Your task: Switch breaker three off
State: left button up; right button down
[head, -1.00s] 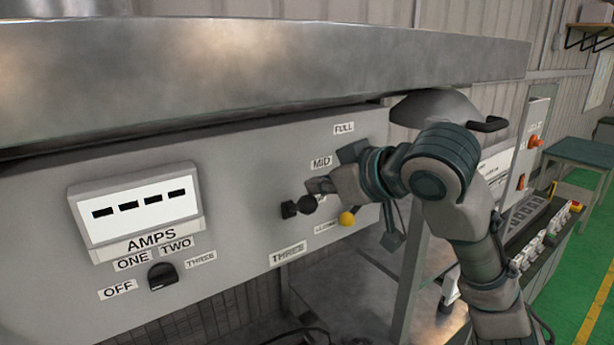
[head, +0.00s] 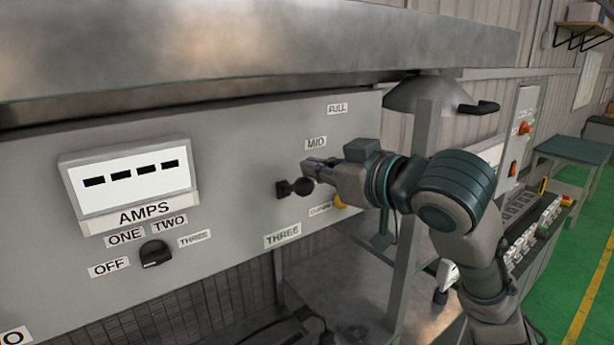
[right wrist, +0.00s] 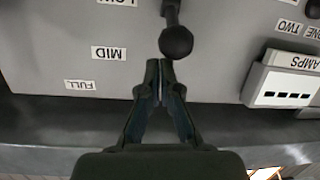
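The breaker three lever is a dark handle with a round black knob (head: 303,187) on the grey panel, above the THREE label (head: 282,235). It sticks out from the panel below the MID label (head: 316,142). My right gripper (head: 310,166) is at the knob, just above it. In the right wrist view, which is upside down, the knob (right wrist: 176,42) lies just past the fingertips (right wrist: 160,68). The fingers are together with nothing between them. I cannot tell whether they touch the knob. My left gripper is not in view.
An AMPS meter (head: 132,182) and a black rotary selector (head: 154,254) are on the panel's left. A yellow knob (head: 340,202) is partly hidden behind my right gripper. A metal ledge (head: 250,55) overhangs the panel. A grey post (head: 416,240) stands near my right arm.

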aim_at(309, 188)
jog(key=f+b, duration=0.2)
jog(key=b, duration=0.1)
jog(key=a+f+b, duration=0.1)
jog(key=shift+s+a+b, duration=0.1)
jog(key=shift+s+b, duration=0.25)
jog(key=shift+b, duration=0.05)
pick_arm(q)
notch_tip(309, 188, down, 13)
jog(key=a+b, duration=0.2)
jog(key=b, duration=0.4)
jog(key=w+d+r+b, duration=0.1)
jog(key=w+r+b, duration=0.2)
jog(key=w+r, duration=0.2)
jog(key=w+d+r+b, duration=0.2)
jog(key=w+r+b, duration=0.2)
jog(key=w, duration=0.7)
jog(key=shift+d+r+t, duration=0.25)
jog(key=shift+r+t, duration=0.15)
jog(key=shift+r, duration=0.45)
pick_arm(e)
notch_tip(309, 188, down, 7)
jog(key=n+t+y, duration=0.1)
jog(key=t+y, duration=0.5)
jog(key=t, duration=0.1)
jog(key=shift+s+a+f, duration=0.15)
jog(key=shift+s+a, duration=0.15)
jog(key=shift+s, duration=0.1)
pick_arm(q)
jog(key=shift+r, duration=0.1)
